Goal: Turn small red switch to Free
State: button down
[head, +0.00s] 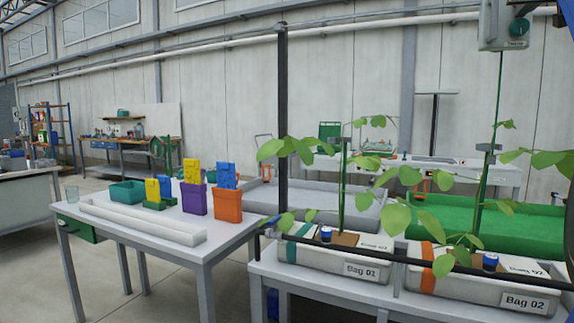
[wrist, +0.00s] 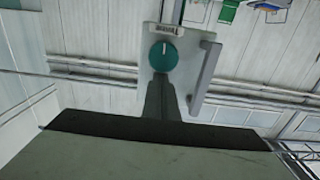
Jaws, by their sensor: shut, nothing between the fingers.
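No small red switch shows in either view. A grey box (head: 503,25) at the head view's top right carries a round teal knob (head: 519,27), with a small unreadable label below it. In the wrist view the scene is upside down. There the teal knob (wrist: 163,56) has a white mark at its upper edge, towards the label (wrist: 164,29). My gripper (wrist: 162,82), dark and tapered, is shut and empty. Its tips appear just below the knob in the picture; I cannot tell whether they touch the box. The gripper is not clearly visible in the head view.
A grey bar handle (wrist: 207,78) stands out beside the knob. Below the box, leafy plants grow from bags (head: 350,268) on a bench behind a dark rail (head: 450,267). A white table (head: 150,240) with coloured bins is at left.

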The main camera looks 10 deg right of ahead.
jog(key=shift+s+d+r, duration=0.2)
jog(key=shift+s+d, duration=0.05)
jog(key=shift+d, duration=0.15)
dwell(0.4)
jog(key=shift+f, duration=0.1)
jog(key=v, duration=0.6)
jog(key=shift+d+f, duration=0.2)
jog(key=shift+f, duration=0.15)
dwell(0.3)
jog(key=shift+a, duration=0.1)
jog(key=w+d, duration=0.1)
jog(key=w, duration=0.5)
jog(key=shift+d, duration=0.35)
dwell(0.4)
